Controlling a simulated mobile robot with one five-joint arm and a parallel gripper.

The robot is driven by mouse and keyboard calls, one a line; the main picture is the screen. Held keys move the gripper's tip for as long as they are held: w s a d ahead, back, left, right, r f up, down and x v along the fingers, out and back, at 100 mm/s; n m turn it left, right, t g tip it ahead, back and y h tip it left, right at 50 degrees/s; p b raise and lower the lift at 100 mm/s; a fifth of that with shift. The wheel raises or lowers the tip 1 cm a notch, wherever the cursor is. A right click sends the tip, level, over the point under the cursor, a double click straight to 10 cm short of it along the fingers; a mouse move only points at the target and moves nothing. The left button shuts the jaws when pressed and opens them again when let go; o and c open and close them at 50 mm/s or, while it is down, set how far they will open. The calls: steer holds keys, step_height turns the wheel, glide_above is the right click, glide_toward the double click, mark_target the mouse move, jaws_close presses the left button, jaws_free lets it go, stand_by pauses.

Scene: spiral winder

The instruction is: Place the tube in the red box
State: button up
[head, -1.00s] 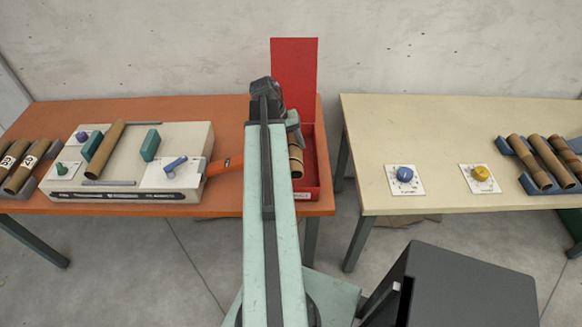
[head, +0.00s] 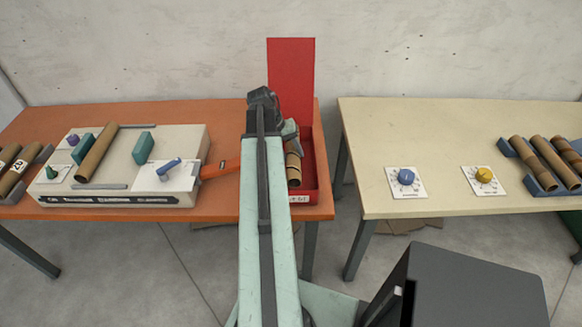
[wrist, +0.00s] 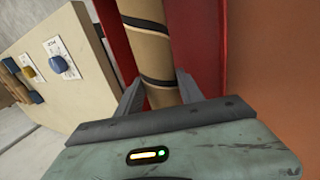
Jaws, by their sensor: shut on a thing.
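The brown cardboard tube (head: 293,170) with dark spiral stripes shows between my fingers in the wrist view (wrist: 150,48). My gripper (wrist: 158,95) is shut on it. In the head view my gripper (head: 290,130) is over the red box (head: 322,165), partly hidden by my arm. The tube is within the outline of the box, between its walls. I cannot tell whether it touches the box floor. The box stands at the right end of the orange table, with its tall red lid (head: 291,75) up at the back. Red box wall (wrist: 195,40) also shows beside the tube in the wrist view.
A pale winder unit (head: 170,142) with another tube (head: 98,152) and an orange handle (head: 220,168) is left of my arm. Labelled tubes (head: 18,170) lie at far left. A cream table (head: 440,150) at right holds two dials and a rack of tubes. A gap separates the tables.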

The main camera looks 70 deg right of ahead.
steer(key=shift+f+b, duration=2.15)
steer(key=shift+f, duration=0.2)
steer(key=o, duration=1.4)
steer(key=shift+r, duration=0.15)
steer(key=shift+r+p, duration=0.3)
steer(key=shift+p, duration=0.15)
steer(key=p+v, duration=1.1)
steer(key=v, duration=0.1)
steer(key=shift+w+r+p, duration=0.1)
steer(key=shift+r+p, duration=0.1)
steer(key=shift+p, duration=0.1)
steer(key=shift+a, duration=0.1)
